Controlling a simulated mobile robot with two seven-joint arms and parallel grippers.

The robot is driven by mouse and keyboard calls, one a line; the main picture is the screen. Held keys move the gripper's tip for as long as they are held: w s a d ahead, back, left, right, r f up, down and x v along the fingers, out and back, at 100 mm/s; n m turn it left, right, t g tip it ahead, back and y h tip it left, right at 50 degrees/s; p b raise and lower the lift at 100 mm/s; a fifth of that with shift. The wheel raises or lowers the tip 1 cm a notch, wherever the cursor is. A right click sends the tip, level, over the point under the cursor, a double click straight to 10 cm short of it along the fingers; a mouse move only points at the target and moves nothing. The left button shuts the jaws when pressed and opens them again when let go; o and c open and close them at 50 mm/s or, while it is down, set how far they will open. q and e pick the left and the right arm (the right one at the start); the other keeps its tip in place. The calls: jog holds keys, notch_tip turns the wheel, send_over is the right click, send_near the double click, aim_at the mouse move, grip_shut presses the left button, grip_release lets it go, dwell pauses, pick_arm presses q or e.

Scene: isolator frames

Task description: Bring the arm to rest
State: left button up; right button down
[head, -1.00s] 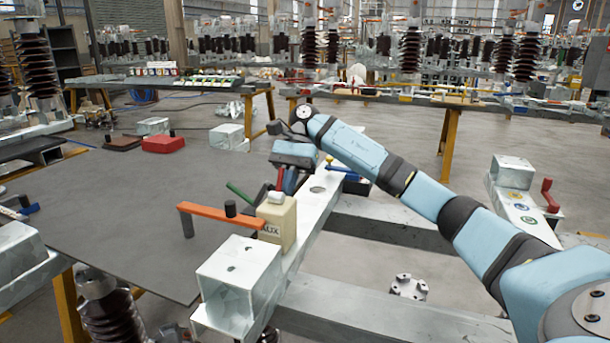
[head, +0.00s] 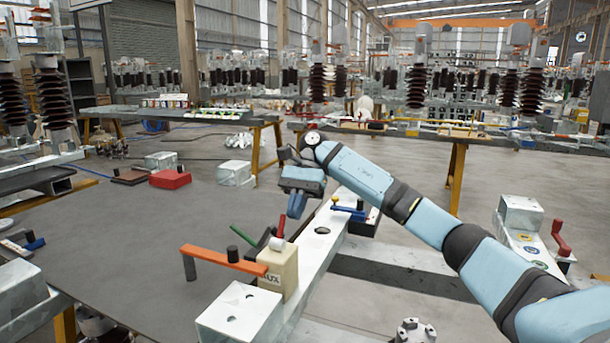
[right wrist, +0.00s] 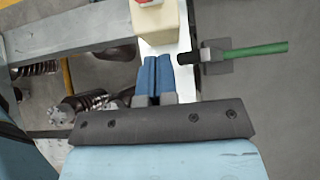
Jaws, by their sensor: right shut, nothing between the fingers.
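My right arm comes in from the right in the head view. Its right gripper (head: 296,207) points downward over the pale metal beam, with its two blue fingers together and nothing between them. In the right wrist view the gripper (right wrist: 155,62) also shows its fingers side by side and empty. They are apart from the cream box (head: 277,270) marked AUX, which shows in part in the right wrist view (right wrist: 160,28). My left gripper is not in view.
An orange lever (head: 222,260) and a green-handled lever (head: 243,236) are by the cream box. The metal beam (head: 318,240) runs beneath the gripper. A red box (head: 171,179) lies on the dark table (head: 130,250), whose middle is clear. A red crank (head: 561,237) stands at right.

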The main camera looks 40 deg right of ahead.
pick_arm(q)
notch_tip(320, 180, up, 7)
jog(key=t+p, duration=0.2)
jog(key=p, duration=0.2)
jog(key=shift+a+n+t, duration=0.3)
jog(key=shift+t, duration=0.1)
pick_arm(e)
jog(key=v, duration=0.8)
jog(key=shift+d+r, duration=0.2)
jog(key=shift+r, duration=0.2)
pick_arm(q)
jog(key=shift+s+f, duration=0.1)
